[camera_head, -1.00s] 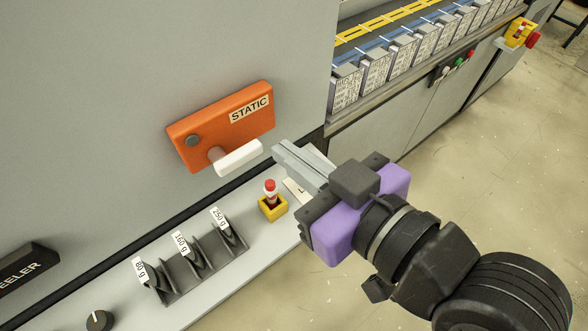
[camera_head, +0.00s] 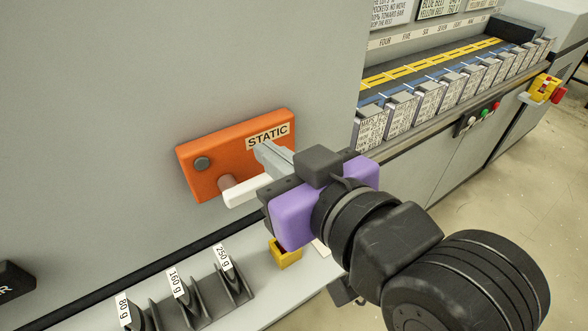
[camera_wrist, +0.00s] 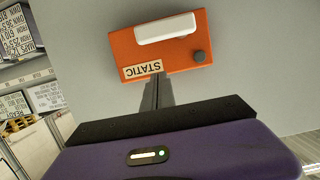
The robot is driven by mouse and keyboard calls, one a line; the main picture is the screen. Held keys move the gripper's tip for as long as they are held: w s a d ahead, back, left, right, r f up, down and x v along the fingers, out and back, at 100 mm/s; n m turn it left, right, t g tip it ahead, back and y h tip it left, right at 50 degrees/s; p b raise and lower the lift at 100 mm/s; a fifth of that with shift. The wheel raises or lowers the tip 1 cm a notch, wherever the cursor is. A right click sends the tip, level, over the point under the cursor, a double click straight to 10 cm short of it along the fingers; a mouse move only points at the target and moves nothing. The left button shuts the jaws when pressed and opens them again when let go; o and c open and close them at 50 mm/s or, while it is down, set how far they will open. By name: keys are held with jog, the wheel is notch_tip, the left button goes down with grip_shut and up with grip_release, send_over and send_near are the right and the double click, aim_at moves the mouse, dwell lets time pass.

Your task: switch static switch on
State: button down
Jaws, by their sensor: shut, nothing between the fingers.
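The orange static switch box (camera_head: 203,189) is fixed to the grey machine panel, with a STATIC label at its upper right and a dark round knob. Its white lever handle (camera_head: 240,194) sticks out from the lower part of the box on a brownish stub. In the wrist view the box (camera_wrist: 122,46) is upside down, with the white handle (camera_wrist: 165,28) beyond my fingertips. My gripper (camera_head: 262,150) is shut and empty, its fingertips near the STATIC label, above and right of the handle. I cannot tell whether the fingers touch the box or the handle.
A yellow holder (camera_head: 286,254) stands on the ledge below my gripper. Black slotted racks (camera_head: 206,295) with gram labels are at the lower left. A row of labelled pockets (camera_head: 427,101) runs to the right, and a yellow and red stop button (camera_head: 546,88) is at far right.

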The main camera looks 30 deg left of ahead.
jog(key=shift+f, duration=2)
jog(key=shift+w+f+m+g+p, duration=0.2)
jog(key=shift+f+m+g+p, duration=0.15)
jog(key=shift+m, duration=0.15)
jog(key=shift+w+d+f+m+p, duration=0.2)
jog(key=shift+f+m+p, duration=0.2)
jog(key=shift+m+p, duration=0.35)
jog(key=shift+w+f+m+g+y+p, duration=0.1)
jog(key=shift+f+m+g+y+p, duration=0.5)
jog(key=shift+m, duration=0.55)
jog(key=shift+f+m+g+p, duration=0.25)
jog(key=shift+f+m+p, duration=0.05)
jog(key=shift+f+m, duration=0.65)
jog(key=shift+s+a+f+m+g+y+p, duration=0.1)
jog(key=shift+s+f+m+g+y+p, duration=0.2)
jog(key=shift+m, duration=0.5)
jog(key=shift+s+a+f+m+g+y+p, duration=0.1)
jog(key=shift+f+m+y, duration=0.3)
jog(key=shift+m, duration=0.35)
jog(key=shift+f, duration=0.15)
